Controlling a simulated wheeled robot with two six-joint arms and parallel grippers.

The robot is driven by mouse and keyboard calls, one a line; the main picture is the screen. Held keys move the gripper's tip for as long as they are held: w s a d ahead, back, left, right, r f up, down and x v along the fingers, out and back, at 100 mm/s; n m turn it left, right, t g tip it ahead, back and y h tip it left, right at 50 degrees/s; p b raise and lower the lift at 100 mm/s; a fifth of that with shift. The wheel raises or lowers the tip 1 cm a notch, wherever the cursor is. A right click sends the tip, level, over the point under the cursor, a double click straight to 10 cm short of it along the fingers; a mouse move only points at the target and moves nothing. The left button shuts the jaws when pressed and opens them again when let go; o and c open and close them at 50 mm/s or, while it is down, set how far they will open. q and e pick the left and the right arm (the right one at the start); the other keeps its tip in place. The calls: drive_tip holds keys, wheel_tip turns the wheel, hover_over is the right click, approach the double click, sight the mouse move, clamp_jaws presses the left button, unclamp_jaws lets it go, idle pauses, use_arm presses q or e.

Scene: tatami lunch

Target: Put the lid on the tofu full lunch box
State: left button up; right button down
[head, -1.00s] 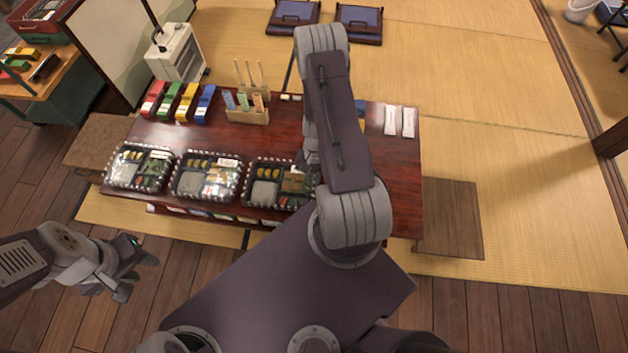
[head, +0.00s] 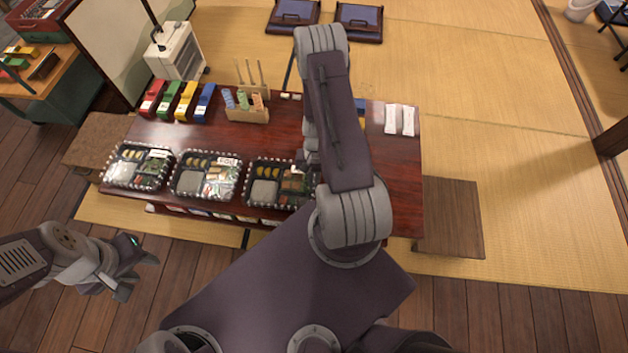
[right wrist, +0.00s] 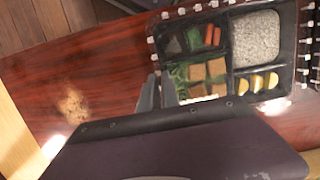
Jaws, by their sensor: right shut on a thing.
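Three black lunch boxes with pale studs round their rims stand in a row along the table's front edge: the left box (head: 112,181), the middle box (head: 178,190) and the right box (head: 249,200). The right wrist view shows the right box (right wrist: 285,95) close up, with brown squares, greens, orange sticks, yellow slices and a grey block. My right gripper (right wrist: 156,93) is shut at this box's edge; what it grips is not clear. A clear lid cannot be told apart. My arm hides part of this box. My left gripper (head: 138,274) is open and empty, left of the table's front.
Red, green, yellow and blue packets (head: 187,101) and a wooden holder (head: 246,115) stand behind the boxes. White packets (head: 400,120) lie at the back right. The dark red table (head: 400,175) is bare at its right side.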

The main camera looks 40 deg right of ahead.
drive_tip(key=shift+f, duration=0.2)
idle(0.3)
idle(0.3)
drive_tip(key=c, duration=0.9)
unclamp_jaws()
drive_tip(key=shift+c, duration=0.2)
wheel_tip(320, 180, up, 8)
drive_tip(key=p, duration=0.7)
